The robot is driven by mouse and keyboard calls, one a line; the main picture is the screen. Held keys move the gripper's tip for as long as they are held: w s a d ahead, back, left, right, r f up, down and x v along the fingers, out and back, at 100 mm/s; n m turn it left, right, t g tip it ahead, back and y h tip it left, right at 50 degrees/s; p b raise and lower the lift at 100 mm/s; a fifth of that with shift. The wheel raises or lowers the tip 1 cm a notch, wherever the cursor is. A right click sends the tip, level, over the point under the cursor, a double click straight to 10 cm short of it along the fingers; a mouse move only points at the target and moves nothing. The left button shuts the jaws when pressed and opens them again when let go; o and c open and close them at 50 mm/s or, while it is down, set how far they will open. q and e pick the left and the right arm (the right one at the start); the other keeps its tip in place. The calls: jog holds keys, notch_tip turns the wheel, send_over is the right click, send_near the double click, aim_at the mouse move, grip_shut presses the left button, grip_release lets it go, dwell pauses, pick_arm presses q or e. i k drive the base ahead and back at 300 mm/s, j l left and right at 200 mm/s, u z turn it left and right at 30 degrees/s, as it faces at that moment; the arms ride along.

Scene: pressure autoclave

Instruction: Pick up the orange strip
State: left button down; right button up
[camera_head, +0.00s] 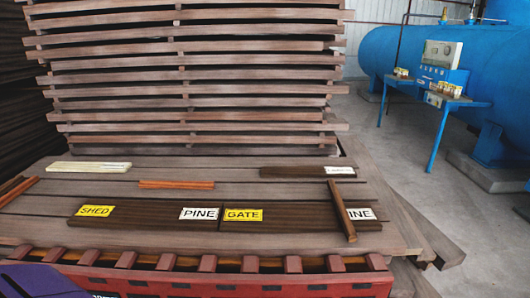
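An orange strip (177,184) lies flat on the plank deck (225,170), left of the middle, behind the dark labelled boards. It is short and thin and runs left to right in the picture. A second reddish-orange strip (18,191) lies slanted at the left edge of the deck. Neither gripper is in view, and nothing touches the orange strip near the middle.
Dark boards (150,216) labelled SHED, PINE and GATE lie in front, with a brown stick (341,210) across their right end. A pale strip (88,167) and dark block (300,172) lie behind. A tall timber stack (190,90) closes the back. A red slatted rack (215,282) lines the front.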

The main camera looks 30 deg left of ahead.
aim_at(144, 184)
jog(key=u, duration=1.7)
jog(key=l+u, duration=0.25)
jog(key=k+l+u, duration=0.15)
jog(key=l+u, duration=0.15)
jog(key=k+l+u, duration=0.25)
jog(key=l, duration=0.15)
jog(key=i, duration=0.1)
